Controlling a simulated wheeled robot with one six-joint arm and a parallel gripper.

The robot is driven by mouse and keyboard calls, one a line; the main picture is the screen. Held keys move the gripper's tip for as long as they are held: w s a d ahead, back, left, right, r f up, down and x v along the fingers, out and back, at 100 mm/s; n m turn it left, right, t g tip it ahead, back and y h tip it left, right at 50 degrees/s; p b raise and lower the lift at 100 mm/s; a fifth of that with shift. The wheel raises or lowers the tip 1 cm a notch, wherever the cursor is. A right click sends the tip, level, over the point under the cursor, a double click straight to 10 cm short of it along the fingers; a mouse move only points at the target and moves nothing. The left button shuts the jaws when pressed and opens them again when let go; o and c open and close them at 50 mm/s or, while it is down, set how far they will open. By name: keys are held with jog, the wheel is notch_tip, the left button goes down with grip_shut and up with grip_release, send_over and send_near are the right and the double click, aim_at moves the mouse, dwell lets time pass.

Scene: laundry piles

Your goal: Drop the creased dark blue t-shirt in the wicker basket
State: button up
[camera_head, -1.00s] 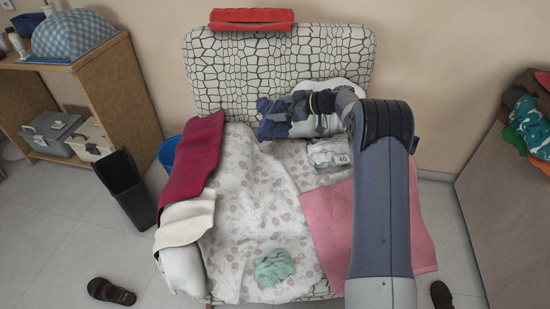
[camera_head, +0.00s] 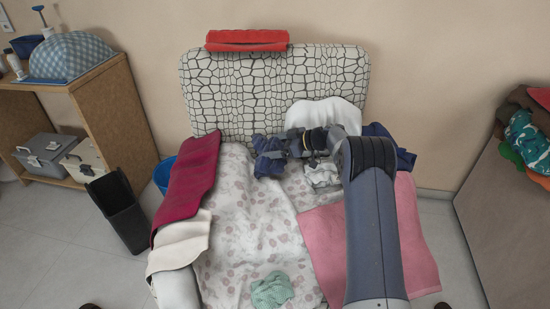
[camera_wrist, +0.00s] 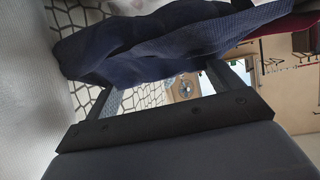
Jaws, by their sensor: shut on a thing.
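A creased dark blue cloth, matching the t-shirt (camera_head: 268,157), hangs bunched at the end of my arm over the back of the seat. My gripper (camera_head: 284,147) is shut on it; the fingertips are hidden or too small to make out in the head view. In the wrist view, the dark blue cloth (camera_wrist: 170,45) lies across both fingers of my gripper (camera_wrist: 160,78) and covers their tips. No wicker basket shows in either view.
The seat carries a flowered sheet (camera_head: 245,220), a pink towel (camera_head: 415,230), a dark red cloth (camera_head: 187,185) and a green cloth (camera_head: 271,290). Another dark blue cloth (camera_head: 392,145) lies at the back right. A black bin (camera_head: 118,212) and blue bucket (camera_head: 164,174) stand at left.

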notch_tip(320, 180, down, 4)
jog(key=shift+r+b, duration=0.1)
jog(key=shift+b, duration=0.65)
jog(key=shift+f, duration=0.2)
jog(key=shift+f+b, duration=0.3)
jog(key=shift+b, duration=0.4)
jog(key=o, duration=0.9)
jog(key=shift+r, duration=0.1)
jog(key=p, duration=0.3)
jog(key=shift+r, duration=0.25)
